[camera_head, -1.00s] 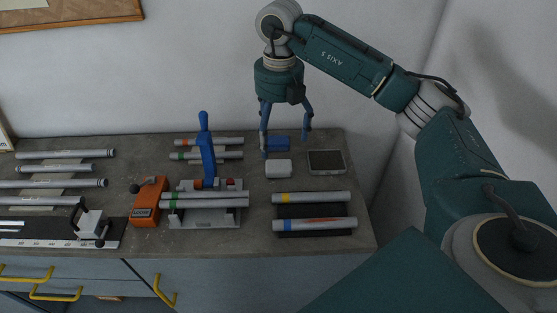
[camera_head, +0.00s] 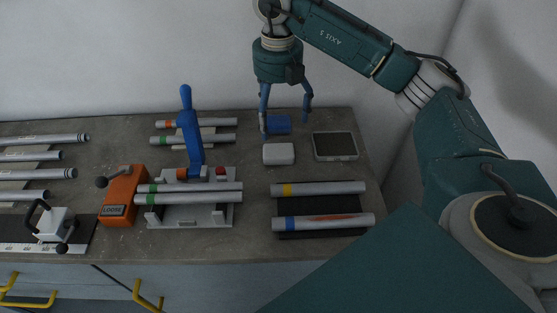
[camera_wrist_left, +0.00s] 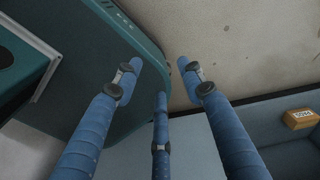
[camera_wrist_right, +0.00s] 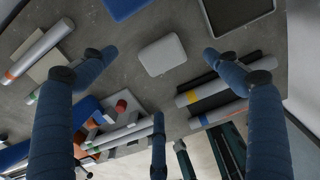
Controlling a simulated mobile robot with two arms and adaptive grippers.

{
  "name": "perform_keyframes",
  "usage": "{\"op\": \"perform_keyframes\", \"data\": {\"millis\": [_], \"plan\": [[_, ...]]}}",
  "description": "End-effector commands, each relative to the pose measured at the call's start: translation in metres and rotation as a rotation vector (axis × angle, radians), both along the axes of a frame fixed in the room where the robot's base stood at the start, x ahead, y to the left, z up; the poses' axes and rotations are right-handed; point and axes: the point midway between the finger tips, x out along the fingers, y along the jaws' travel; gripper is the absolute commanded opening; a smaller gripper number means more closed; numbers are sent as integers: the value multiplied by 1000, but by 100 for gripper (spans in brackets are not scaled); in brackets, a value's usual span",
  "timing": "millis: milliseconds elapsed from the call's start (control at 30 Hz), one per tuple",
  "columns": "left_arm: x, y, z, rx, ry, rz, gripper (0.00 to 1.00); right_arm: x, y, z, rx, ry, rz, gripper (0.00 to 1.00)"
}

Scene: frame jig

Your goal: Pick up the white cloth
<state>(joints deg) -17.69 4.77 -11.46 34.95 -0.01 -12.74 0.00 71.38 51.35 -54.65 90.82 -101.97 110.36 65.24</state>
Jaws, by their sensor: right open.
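The white cloth (camera_head: 278,154) is a small folded, rounded pad lying flat on the grey bench top. My right gripper (camera_head: 285,122) is above the bench by the cloth, pointing down, fingers spread and empty. In the right wrist view the white cloth (camera_wrist_right: 162,56) lies between and beyond the open fingers (camera_wrist_right: 156,55), apart from them. My left gripper (camera_wrist_left: 160,70) shows only in the left wrist view. Its fingers are spread with nothing between them, over the floor beside a dark green body panel.
A blue folded pad (camera_head: 279,124) lies behind the cloth and a dark-topped tray (camera_head: 335,146) to its right. Tubes on a black rack (camera_head: 320,205) lie in front. A clamp fixture with a blue lever (camera_head: 190,125) stands left. The wall is close behind.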

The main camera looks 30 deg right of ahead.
Motion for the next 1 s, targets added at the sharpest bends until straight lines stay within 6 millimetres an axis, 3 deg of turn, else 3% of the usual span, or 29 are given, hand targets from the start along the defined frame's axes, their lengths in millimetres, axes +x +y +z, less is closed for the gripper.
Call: {"op": "perform_keyframes", "data": {"millis": [67, 333, 533, 733, 1000], "plan": [[4, 0, -5, 0, -6, 0, 40, 0, 0, -10, 0, 1, 0, 88], [21, -2, 8, -4, -33, 1, 40, -1, 0, -48, -1, 3, -1, 88], [20, -4, 13, -7, -30, 1, 40, -2, 0, -64, -1, 3, 0, 88], [17, -6, 32, -8, -25, 2, 40, -9, 3, -89, 0, 5, 0, 88], [13, -6, 34, -8, -20, 1, 40, -8, 3, -114, -1, 1, 0, 88]]}}
